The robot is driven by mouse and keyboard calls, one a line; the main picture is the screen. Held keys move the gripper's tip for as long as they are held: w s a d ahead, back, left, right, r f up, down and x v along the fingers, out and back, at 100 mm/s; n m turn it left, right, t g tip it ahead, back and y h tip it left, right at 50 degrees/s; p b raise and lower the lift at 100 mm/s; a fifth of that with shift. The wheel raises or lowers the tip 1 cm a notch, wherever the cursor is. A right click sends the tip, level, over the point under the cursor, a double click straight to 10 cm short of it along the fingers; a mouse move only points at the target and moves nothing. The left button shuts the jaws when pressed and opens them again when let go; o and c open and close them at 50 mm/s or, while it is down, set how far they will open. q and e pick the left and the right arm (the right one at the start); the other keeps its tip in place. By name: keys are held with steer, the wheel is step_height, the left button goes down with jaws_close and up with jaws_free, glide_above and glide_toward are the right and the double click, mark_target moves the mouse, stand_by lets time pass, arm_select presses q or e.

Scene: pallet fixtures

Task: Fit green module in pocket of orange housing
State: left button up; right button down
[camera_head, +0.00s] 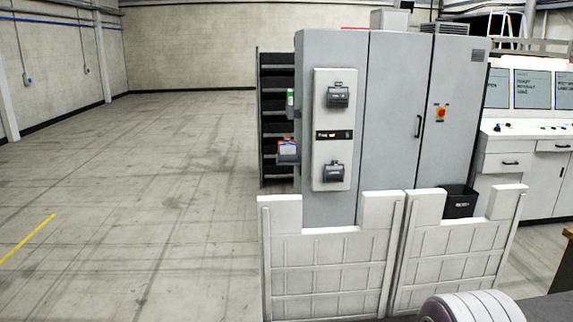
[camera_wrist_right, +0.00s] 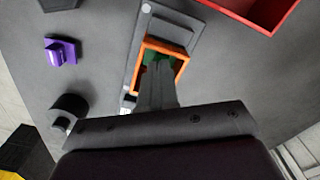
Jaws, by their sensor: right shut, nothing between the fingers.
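The orange housing (camera_wrist_right: 184,68) shows in the right wrist view as a rectangular frame on a grey fixture plate (camera_wrist_right: 183,22). A green module (camera_wrist_right: 148,57) shows inside the orange frame, partly hidden by my fingers; I cannot tell how deep or level it sits. My right gripper (camera_wrist_right: 160,68) is shut and empty, its fingertips over the housing opening. Whether the tips touch the green module is unclear. The head view shows neither housing nor module. My left gripper is in neither view.
Around the fixture are a purple block (camera_wrist_right: 62,52), a dark cylindrical part (camera_wrist_right: 70,107) and a red tray (camera_wrist_right: 277,24) on the grey surface (camera_wrist_right: 100,65). In the head view, white panels (camera_head: 330,270) stand before grey cabinets (camera_head: 395,120); open floor (camera_head: 140,190) lies left.

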step_height(320, 180, up, 7)
steer(key=p, duration=0.6)
steer(key=shift+f, duration=0.1)
